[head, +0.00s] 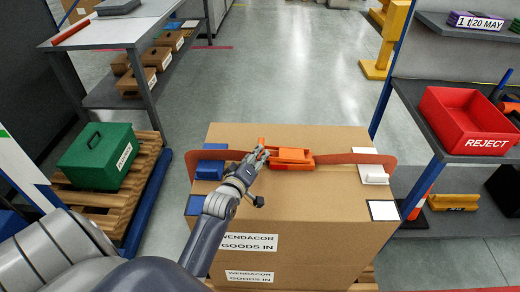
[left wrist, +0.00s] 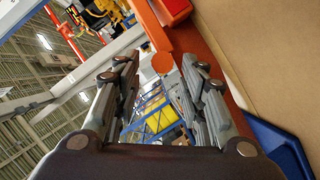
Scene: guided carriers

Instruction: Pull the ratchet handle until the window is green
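The orange ratchet (head: 292,165) lies on top of a large cardboard carton (head: 330,215), in line with a red-brown strap (head: 350,159). A short orange handle (head: 262,141) shows at its left end. My left gripper (head: 262,154) is at this handle. In the left wrist view the handle (left wrist: 162,63) ends in a round tip between my left gripper's fingertips (left wrist: 160,68). The fingers stand apart, with visible gaps beside the tip. I cannot make out the window or its colour. My right gripper is not in view.
A blue corner piece (head: 210,169) and a white one (head: 373,173) sit under the strap. A green box (head: 97,157) stands on a pallet at left. A red reject bin (head: 465,122) is on the right shelf. Open floor lies behind the carton.

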